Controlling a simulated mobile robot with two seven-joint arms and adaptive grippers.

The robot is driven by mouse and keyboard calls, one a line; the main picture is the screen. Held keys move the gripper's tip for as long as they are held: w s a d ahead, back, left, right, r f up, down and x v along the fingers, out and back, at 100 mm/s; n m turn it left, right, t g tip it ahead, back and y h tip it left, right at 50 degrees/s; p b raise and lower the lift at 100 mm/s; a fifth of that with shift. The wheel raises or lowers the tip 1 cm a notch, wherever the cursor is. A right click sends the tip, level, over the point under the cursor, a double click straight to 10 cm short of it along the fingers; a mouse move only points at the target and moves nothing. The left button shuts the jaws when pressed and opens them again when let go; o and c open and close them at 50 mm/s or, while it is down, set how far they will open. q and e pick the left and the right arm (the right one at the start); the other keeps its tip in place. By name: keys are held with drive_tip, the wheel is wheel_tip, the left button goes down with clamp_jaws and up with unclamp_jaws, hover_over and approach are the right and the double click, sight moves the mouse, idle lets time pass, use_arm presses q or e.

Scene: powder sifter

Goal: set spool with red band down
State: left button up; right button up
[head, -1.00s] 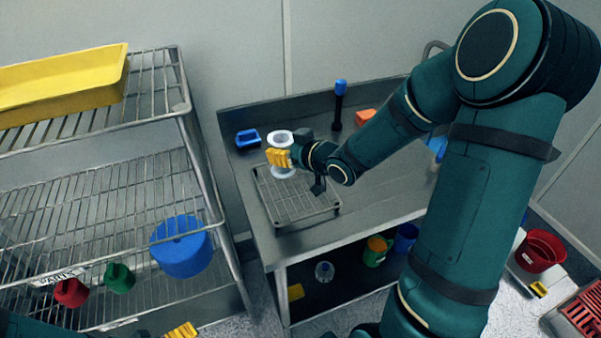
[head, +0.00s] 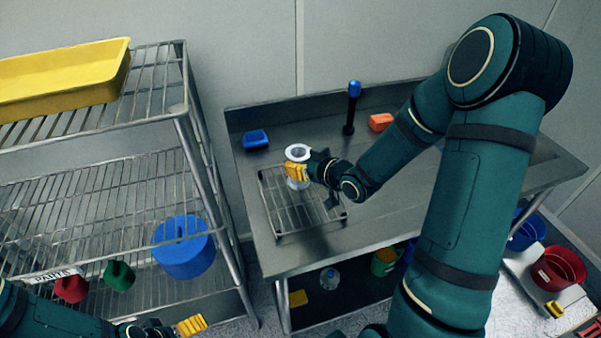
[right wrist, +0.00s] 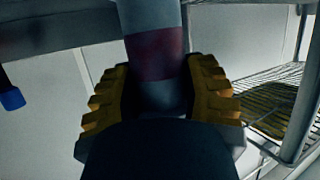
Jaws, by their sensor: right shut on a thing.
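The spool (head: 297,152) is upright, with a pale ring-shaped top and a pale lower end, over the back left part of the wire rack (head: 306,227) on the steel table. Its dark red band (right wrist: 155,48) shows in the right wrist view, just above the yellow fingers. My right gripper (head: 296,172) is shut on the spool, and its fingers also flank the spool in the right wrist view (right wrist: 160,95). I cannot tell whether the spool's base touches the rack. My left gripper (head: 191,326) is low at the picture's bottom, away from the spool, its opening unclear.
On the table (head: 390,205) are a blue container (head: 256,139), a dark post with a blue top (head: 351,105) and an orange block (head: 381,121). A wire shelf (head: 95,195) stands left with a yellow tray (head: 60,80) and a blue drum (head: 183,250). The table's front right is clear.

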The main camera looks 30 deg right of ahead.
wheel_tip(320, 180, down, 4)
drive_tip(key=shift+r, duration=0.35)
drive_tip(key=shift+b, duration=0.35)
drive_tip(key=shift+f, duration=0.2)
drive_tip(key=o, duration=1.4)
drive_tip(key=shift+c, duration=0.2)
